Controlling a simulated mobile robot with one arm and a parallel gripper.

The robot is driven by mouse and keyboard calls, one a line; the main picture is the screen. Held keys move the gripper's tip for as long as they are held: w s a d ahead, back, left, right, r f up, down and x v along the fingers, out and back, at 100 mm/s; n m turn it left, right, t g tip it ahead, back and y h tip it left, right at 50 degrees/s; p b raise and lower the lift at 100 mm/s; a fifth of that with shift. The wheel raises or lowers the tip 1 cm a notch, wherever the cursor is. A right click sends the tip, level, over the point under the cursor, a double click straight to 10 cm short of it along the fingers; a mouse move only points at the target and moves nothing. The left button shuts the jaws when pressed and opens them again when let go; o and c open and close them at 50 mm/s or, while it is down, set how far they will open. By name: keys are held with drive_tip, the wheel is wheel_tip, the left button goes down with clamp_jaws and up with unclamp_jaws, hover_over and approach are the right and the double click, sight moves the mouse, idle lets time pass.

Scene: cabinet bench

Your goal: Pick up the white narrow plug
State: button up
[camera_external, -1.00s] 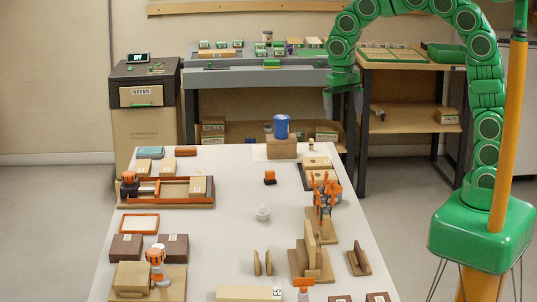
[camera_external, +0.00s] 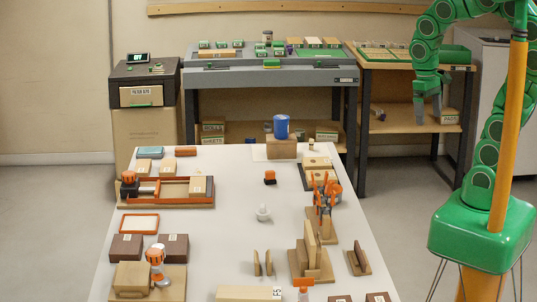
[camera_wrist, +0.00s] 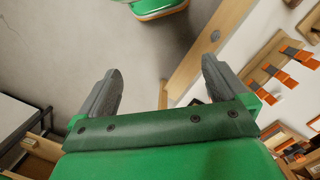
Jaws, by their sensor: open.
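A small white rounded piece (camera_external: 263,212) stands on the middle of the white table in the external view. It may be the white narrow plug, but it is too small there to be sure. My gripper (camera_external: 428,112) hangs in front of the right-hand shelf bench, well to the right of the table and far from the white piece. In the wrist view my gripper (camera_wrist: 162,68) has its two grey fingers wide apart, with nothing between them. I cannot make out the plug in the wrist view.
The white table (camera_external: 235,235) carries a wooden tray with orange edging (camera_external: 175,205) at left and an orange toggle clamp (camera_external: 324,192) at right. A small orange-topped block (camera_external: 270,177) and a blue cup (camera_external: 281,127) stand further back. Clear surface surrounds the white piece.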

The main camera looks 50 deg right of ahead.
drive_tip(key=s+d+f+n, duration=0.1)
drive_tip(key=s, duration=0.5)
drive_tip(key=shift+d+f, duration=0.2)
drive_tip(key=c, duration=0.5)
drive_tip(key=shift+o, duration=0.2)
